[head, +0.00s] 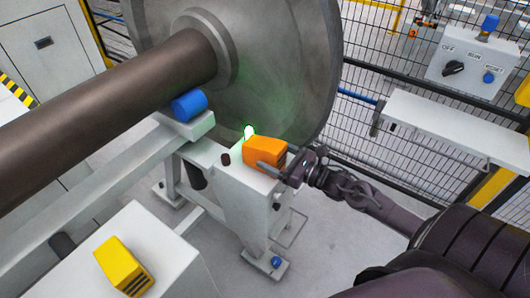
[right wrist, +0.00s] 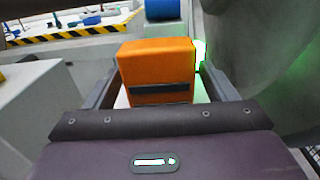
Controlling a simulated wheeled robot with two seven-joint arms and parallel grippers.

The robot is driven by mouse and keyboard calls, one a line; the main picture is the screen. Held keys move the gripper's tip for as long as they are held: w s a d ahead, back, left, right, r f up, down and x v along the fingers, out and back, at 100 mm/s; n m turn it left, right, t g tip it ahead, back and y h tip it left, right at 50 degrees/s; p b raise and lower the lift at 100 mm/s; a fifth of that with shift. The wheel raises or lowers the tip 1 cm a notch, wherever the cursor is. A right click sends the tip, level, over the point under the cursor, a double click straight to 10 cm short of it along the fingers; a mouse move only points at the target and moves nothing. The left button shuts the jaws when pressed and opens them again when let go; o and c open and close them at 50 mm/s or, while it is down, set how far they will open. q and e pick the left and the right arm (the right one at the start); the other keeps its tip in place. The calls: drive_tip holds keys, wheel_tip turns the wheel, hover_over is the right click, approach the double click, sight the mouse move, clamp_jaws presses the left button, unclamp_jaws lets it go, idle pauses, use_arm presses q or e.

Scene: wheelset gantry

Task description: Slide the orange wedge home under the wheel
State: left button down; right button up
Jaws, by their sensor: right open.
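The orange wedge (head: 264,151) sits on top of the grey stand (head: 240,185), close to the lower rim of the big grey wheel (head: 285,60). My right gripper (head: 270,163) is at the wedge, coming in from the right. In the right wrist view the wedge (right wrist: 158,70) stands between the two spread fingers (right wrist: 160,92), with a dark slot across its near face. A green light (head: 248,132) glows on the stand at the wedge's far side; whether the wedge touches the wheel is hidden. My left gripper is not in view.
A brown axle (head: 110,90) runs left from the wheel above a blue roller (head: 189,105). A yellow block (head: 123,266) rests on a white cabinet at lower left. A control box (head: 478,58), a white shelf (head: 455,133) and mesh fence stand at right.

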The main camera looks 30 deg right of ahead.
drive_tip(key=shift+x, duration=1)
drive_tip(key=shift+r, duration=0.1)
drive_tip(key=c, duration=1.4)
